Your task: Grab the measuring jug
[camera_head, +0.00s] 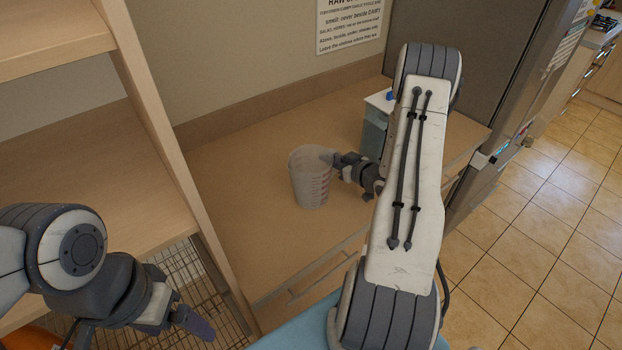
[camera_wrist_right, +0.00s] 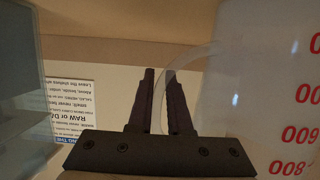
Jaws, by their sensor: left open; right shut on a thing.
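The measuring jug (camera_head: 310,180) is translucent with red markings and stands on the wooden counter (camera_head: 250,210). My right gripper (camera_head: 340,161) is at its right side. In the right wrist view the jug (camera_wrist_right: 262,90) fills the right part, with red numbers on its wall. Its thin clear handle (camera_wrist_right: 185,72) loops to the fingers, and my right gripper (camera_wrist_right: 161,95) is shut on the handle. My left gripper (camera_head: 188,312) is open and empty at the lower left, by the shelf, away from the jug.
A blue-grey box (camera_head: 374,136) stands right of the jug, partly behind my right arm. A wooden shelf unit (camera_head: 165,120) borders the counter on the left. A printed sign (camera_head: 349,24) hangs on the back wall. Counter left of the jug is clear.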

